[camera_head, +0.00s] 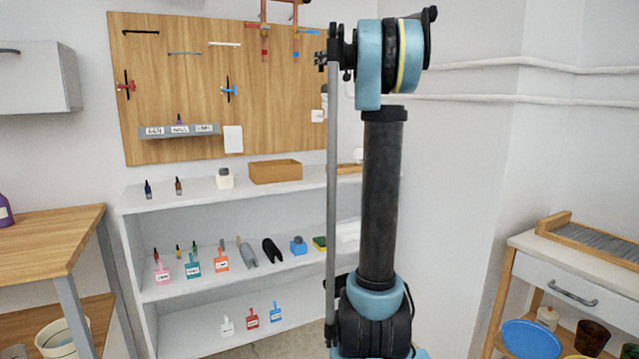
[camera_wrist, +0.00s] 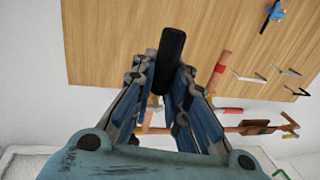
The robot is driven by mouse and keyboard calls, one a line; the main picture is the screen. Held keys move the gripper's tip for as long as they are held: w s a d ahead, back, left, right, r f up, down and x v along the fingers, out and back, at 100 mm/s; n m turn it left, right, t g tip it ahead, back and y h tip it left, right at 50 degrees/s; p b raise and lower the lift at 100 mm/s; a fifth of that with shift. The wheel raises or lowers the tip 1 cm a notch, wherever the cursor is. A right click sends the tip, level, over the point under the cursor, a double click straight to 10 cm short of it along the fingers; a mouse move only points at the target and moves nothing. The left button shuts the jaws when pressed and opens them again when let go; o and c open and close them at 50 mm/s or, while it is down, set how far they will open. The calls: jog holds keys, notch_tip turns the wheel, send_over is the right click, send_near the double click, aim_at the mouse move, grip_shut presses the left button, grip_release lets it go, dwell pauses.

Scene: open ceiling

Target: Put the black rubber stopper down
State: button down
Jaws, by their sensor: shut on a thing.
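My gripper (camera_wrist: 163,74) shows in the wrist view with its two fingers closed on the black rubber stopper (camera_wrist: 170,50). The stopper is a dark, elongated, rounded piece that sticks out past the fingertips. Its lower end is partly hidden between the fingers. The gripper holds it in the air, with the wooden pegboard behind it. In the head view my arm stands upright right of centre, and I cannot make out the stopper there.
In the head view a white shelf unit (camera_head: 205,191) stands below the wooden tool board (camera_head: 200,85). Its top holds small bottles and a brown box (camera_head: 275,172); bare patches lie between them. A wooden table (camera_head: 45,240) is at left, a white drawer bench (camera_head: 560,275) at right.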

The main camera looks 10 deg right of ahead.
jog(key=shift+s+a+f, duration=0.1)
jog(key=shift+s+f, duration=0.1)
jog(key=shift+f, duration=10.65)
jog(key=shift+s+a+f, duration=0.1)
jog(key=shift+s+f, duration=0.05)
jog(key=shift+f, duration=10.7)
jog(key=c, duration=1.8)
grip_release()
jog(key=shift+o, duration=1.1)
